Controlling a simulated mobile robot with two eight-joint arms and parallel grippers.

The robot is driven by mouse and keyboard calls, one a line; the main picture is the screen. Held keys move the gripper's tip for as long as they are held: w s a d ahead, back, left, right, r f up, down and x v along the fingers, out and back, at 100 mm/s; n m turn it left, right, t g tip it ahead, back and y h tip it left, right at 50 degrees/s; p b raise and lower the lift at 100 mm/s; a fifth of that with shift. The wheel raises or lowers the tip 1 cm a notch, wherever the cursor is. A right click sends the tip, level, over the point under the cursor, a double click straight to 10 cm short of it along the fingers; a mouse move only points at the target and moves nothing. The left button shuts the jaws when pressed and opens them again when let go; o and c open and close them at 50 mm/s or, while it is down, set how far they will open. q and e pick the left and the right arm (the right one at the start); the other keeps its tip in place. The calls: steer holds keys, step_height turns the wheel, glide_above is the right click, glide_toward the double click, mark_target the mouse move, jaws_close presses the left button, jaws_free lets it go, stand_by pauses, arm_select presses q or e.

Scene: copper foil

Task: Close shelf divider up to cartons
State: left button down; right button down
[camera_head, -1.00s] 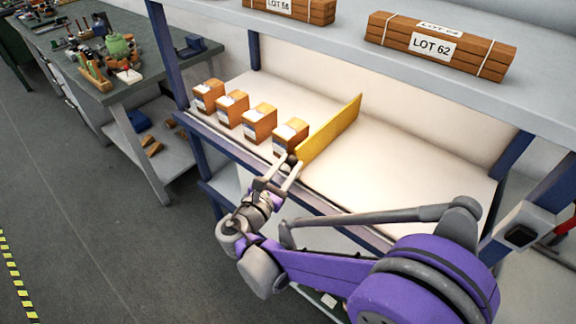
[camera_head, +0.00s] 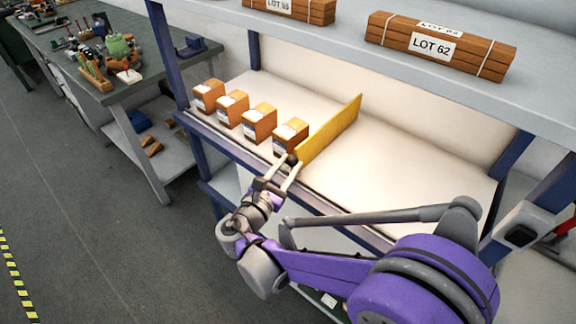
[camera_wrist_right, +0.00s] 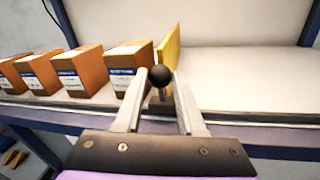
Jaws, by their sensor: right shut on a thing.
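The yellow shelf divider (camera_head: 330,131) stands upright on the middle shelf, running front to back; it shows edge-on in the right wrist view (camera_wrist_right: 171,50). Several brown cartons stand in a row to its left. The nearest carton (camera_head: 290,136) is very close to the divider; I cannot tell whether they touch. It also shows in the wrist view (camera_wrist_right: 128,68). My right gripper (camera_head: 286,167) is at the shelf's front edge, shut on the dark round knob (camera_wrist_right: 161,76) at the divider's front end. My left gripper is in no view.
The shelf surface (camera_head: 410,170) right of the divider is bare. An upper shelf (camera_head: 350,55) with bundled wooden slats (camera_head: 440,47) hangs above. A blue post (camera_head: 168,55) stands at the shelf's left end. A cluttered workbench (camera_head: 130,90) stands further left.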

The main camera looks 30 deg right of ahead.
steer(key=shift+w+a, duration=0.3)
steer(key=shift+w, duration=0.3)
steer(key=shift+w+a, duration=0.25)
steer(key=shift+w, duration=0.35)
steer(key=c, duration=0.5)
jaws_free()
steer(key=shift+s, duration=0.1)
steer(key=b+v, duration=0.1)
steer(key=v, duration=0.9)
steer(key=shift+s+a, duration=0.25)
steer(key=shift+a, duration=0.05)
